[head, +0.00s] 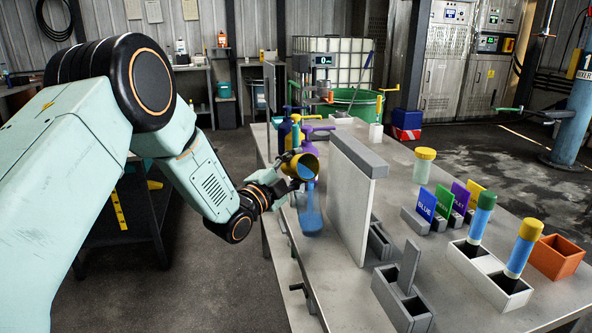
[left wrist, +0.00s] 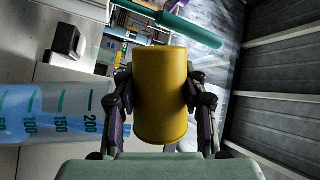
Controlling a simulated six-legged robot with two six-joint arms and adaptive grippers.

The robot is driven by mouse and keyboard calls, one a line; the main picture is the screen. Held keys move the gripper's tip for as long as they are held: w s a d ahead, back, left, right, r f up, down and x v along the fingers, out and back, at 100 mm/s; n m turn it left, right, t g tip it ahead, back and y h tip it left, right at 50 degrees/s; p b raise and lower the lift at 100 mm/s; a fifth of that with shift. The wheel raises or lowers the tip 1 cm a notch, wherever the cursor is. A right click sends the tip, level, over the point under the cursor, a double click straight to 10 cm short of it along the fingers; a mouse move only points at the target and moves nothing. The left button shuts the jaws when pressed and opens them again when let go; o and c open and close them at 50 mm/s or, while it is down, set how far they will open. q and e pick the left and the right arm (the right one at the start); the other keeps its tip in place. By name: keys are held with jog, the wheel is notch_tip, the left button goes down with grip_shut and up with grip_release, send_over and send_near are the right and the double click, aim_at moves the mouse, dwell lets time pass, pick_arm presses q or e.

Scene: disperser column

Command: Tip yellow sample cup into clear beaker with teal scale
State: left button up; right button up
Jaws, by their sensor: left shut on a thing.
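The yellow sample cup (head: 294,163) is in my left gripper (head: 284,178), tilted with its mouth toward the right and blue showing at the mouth. In the left wrist view the cup (left wrist: 161,100) sits between the two fingers of the gripper (left wrist: 160,82), which are shut on its sides. The clear beaker (head: 310,218) stands on the table just below the cup, with blue liquid inside. A blue streak shows between the cup mouth and the beaker. In the left wrist view the beaker (left wrist: 45,112) shows its teal scale, with marks up to 200. My right gripper is out of view.
A pale upright panel (head: 352,190) stands close right of the beaker. Pump bottles, including a purple one (head: 312,143), stand just behind the cup.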

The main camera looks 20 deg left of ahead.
aim_at(294, 161)
pick_arm(q)
jog(key=shift+d+r+m+t+h+b, duration=0.15)
jog(key=shift+r+m+h+b, duration=0.15)
jog(key=shift+m, duration=0.45)
jog(key=shift+d+r+m+t+h+b, duration=0.1)
jog(key=shift+r+m+t+h+b, duration=0.2)
jog(key=shift+m, duration=0.45)
jog(key=shift+s+d+r+m+h+b, duration=0.2)
jog(key=shift+r+m+h+b, duration=0.3)
jog(key=shift+m, duration=0.65)
jog(key=shift+s+d+r+m+h+b, duration=0.2)
jog(key=shift+r+m+h+b, duration=0.3)
jog(key=shift+m, duration=0.65)
jog(key=shift+r, duration=0.1)
jog(key=shift+r, duration=0.15)
